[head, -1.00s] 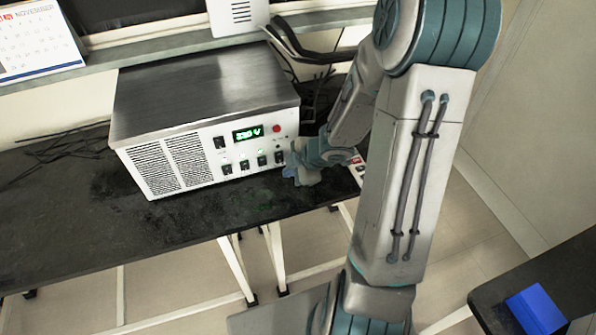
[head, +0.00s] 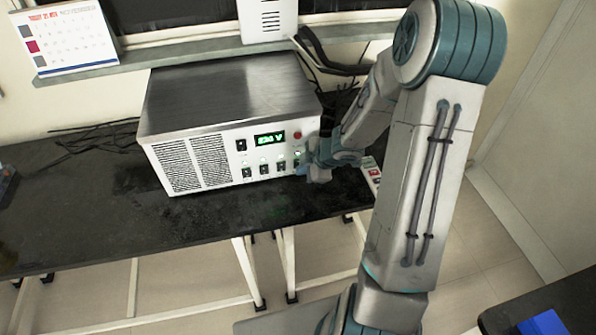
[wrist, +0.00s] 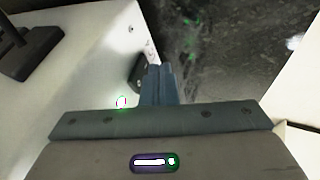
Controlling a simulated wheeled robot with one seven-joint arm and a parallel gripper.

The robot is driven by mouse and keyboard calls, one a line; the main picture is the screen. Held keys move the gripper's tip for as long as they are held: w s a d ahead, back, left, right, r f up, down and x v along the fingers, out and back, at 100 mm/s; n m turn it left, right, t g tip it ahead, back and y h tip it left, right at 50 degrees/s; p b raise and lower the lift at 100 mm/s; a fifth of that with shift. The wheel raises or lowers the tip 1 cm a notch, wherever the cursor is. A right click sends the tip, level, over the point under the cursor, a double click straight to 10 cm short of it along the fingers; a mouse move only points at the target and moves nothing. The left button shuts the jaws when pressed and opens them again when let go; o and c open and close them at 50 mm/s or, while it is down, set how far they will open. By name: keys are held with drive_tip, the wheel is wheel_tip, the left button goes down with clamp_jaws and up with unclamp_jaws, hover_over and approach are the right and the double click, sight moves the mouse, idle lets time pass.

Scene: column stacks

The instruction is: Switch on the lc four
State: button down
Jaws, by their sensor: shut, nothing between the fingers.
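The white power unit (head: 222,160) with a dark top stands on the black bench. Its front has a green display (head: 269,138), a red button (head: 297,134) and a row of small black switches (head: 264,168) with lamps above. The rightmost switch of that row (head: 297,163) is partly hidden by my gripper (head: 306,171), which is at the panel's right end. In the wrist view my gripper (wrist: 160,70) has its fingers together and empty, right beside a small dark switch (wrist: 137,72). I cannot tell whether they touch. A green lamp glows (wrist: 121,101) near the fingers.
The black bench (head: 100,220) is mostly clear left of and in front of the unit. Black cables lie behind it. A small box with red switches (head: 373,173) is at the bench's right end. A calendar (head: 70,40) stands on the ledge. A blue object (head: 540,325) is at lower right.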

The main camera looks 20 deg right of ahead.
drive_tip(key=shift+w+d, duration=0.1)
drive_tip(key=shift+d, duration=0.35)
drive_tip(key=shift+w, duration=0.1)
drive_tip(key=shift+a+r+p, duration=0.35)
drive_tip(key=shift+a+p, duration=0.1)
drive_tip(key=shift+a, duration=0.05)
drive_tip(key=shift+d+r+p, duration=0.1)
drive_tip(key=shift+r+p, duration=0.3)
drive_tip(key=shift+p, duration=0.15)
